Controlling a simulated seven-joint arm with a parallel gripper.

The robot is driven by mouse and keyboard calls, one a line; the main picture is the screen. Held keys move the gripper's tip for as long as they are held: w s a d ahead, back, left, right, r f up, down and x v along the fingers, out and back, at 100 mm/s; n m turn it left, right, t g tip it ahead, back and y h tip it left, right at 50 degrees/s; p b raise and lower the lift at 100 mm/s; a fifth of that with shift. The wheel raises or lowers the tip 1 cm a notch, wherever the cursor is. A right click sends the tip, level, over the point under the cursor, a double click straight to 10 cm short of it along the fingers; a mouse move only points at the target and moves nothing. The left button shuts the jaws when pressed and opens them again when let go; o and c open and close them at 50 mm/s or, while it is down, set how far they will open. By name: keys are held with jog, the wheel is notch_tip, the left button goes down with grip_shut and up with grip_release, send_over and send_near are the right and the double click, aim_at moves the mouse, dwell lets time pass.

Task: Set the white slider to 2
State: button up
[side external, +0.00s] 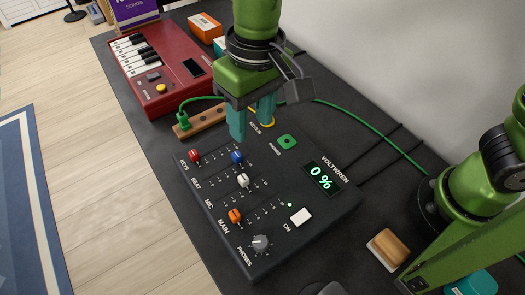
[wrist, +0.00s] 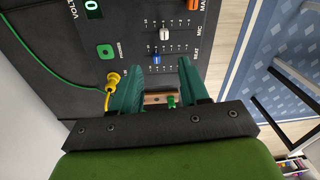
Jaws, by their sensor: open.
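The white slider (side external: 243,181) is on the MIC track of the dark mixer panel (side external: 265,262), roughly mid-track; the small scale marks are too small to read. It also shows in the wrist view (wrist: 165,33), beyond my fingertips. The blue slider (side external: 237,157) is on the BEAT track beside it and is closer to my gripper. My gripper (side external: 252,128) is open and empty, above the panel's far-left end, apart from the white slider. In the wrist view the blue slider (wrist: 156,58) appears between the fingertips.
The red slider (side external: 194,155) and orange slider (side external: 235,216) flank the others. A knob (side external: 260,243), white button (side external: 300,217) and green cable (side external: 350,112) are nearby. A red keyboard (side external: 165,75) and wooden strip (side external: 205,122) lie beyond the panel.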

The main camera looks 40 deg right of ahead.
aim_at(244, 180)
jog(key=shift+m+h, duration=0.4)
jog(key=shift+m, duration=0.5)
jog(key=f, duration=0.5)
jog(key=a+f, duration=0.1)
jog(key=f, duration=0.4)
jog(key=a+f, duration=0.1)
jog(key=f, duration=0.4)
jog(key=shift+w+f, duration=0.15)
jog(key=shift+w, duration=0.05)
grip_shut()
